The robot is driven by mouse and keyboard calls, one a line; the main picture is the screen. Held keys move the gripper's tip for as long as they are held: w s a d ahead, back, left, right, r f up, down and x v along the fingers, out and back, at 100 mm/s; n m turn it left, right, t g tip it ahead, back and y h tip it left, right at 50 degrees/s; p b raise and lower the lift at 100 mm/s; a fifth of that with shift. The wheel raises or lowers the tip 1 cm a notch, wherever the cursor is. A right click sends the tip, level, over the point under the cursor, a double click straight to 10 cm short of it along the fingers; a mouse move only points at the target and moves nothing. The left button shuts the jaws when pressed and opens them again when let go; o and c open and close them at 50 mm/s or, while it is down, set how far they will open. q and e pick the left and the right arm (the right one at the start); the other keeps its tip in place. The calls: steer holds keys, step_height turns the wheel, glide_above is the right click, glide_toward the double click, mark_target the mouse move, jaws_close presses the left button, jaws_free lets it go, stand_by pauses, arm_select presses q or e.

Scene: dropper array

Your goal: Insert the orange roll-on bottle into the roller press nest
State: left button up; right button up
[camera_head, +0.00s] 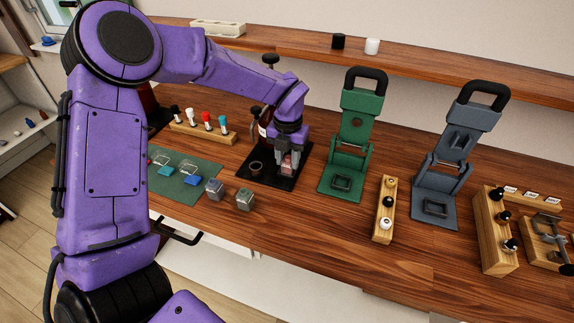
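My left gripper (288,163) points down over the right part of a black base plate. A small reddish-pink bottle shows between its fingers, which look closed on its sides. It may be the orange roll-on bottle; its colour and lower end are hard to make out. Two presses stand to the right of the gripper: a green press (352,133) and a blue-grey press (452,160). Each has a black loop handle and a square nest low at its front, the green one (342,184) and the grey one (436,208). Both nests look empty. My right gripper is not in view.
The black base plate (268,182) carries a dark pump bottle partly behind my arm. A wooden block with balls (383,225) stands between the presses. Left are a rack of droppers (200,133), a green mat (175,190) and two grey cubes (215,189). The front middle is clear.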

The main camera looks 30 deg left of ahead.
mark_target(288, 160)
arm_select(q)
steer(key=shift+w+r+p, duration=0.15)
steer(key=shift+r+p, duration=1.95)
steer(key=shift+r, duration=0.4)
steer(key=shift+f, duration=0.1)
